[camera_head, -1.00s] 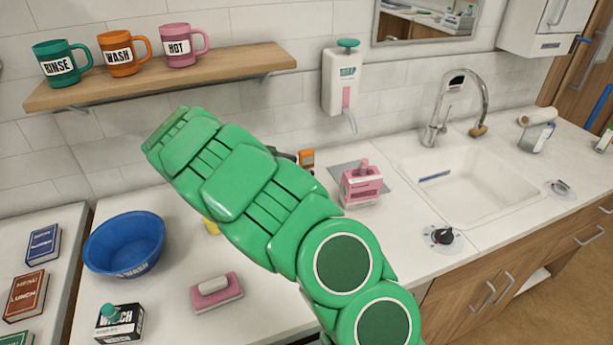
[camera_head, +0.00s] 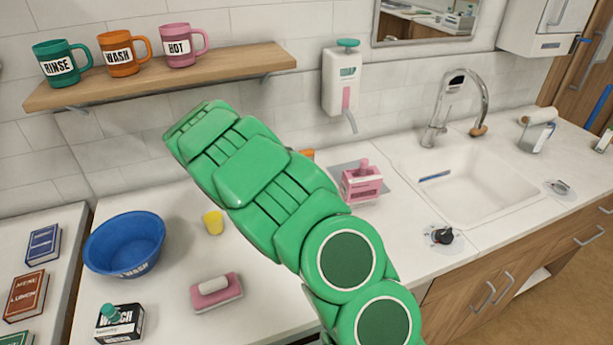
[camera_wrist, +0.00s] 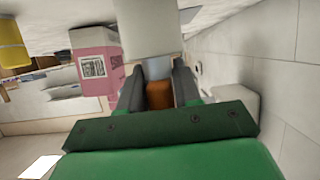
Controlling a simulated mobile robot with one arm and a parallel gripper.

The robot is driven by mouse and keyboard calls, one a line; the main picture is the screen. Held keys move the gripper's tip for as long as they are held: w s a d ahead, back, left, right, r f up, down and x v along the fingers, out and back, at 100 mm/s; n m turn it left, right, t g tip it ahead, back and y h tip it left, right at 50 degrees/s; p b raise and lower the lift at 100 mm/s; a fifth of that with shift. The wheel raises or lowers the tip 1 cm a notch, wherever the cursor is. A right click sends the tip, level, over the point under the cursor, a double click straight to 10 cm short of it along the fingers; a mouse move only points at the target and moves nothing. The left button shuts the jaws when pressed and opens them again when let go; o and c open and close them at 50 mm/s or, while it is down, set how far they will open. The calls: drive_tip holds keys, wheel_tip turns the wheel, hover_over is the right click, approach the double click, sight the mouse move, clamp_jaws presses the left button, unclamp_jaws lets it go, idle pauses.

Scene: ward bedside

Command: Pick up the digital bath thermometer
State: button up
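An orange object (camera_head: 307,154), possibly the digital bath thermometer, stands on the counter left of the pink box. Only its top shows past my arm in the head view. In the wrist view the orange object (camera_wrist: 159,95) lies between the two dark fingers of my gripper (camera_wrist: 158,82). The fingers are apart, one on each side of it; I cannot tell whether they touch it. My gripper is hidden behind my green arm in the head view.
A pink box (camera_head: 361,185) stands close on the right. A yellow cup (camera_head: 213,222), a blue basin (camera_head: 124,243) and a pink sponge-like block (camera_head: 216,291) are left and nearer. The sink (camera_head: 470,187) is right. A soap dispenser (camera_head: 341,82) and a mug shelf (camera_head: 160,80) are above.

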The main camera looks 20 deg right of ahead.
drive_tip(key=shift+c, duration=1.3)
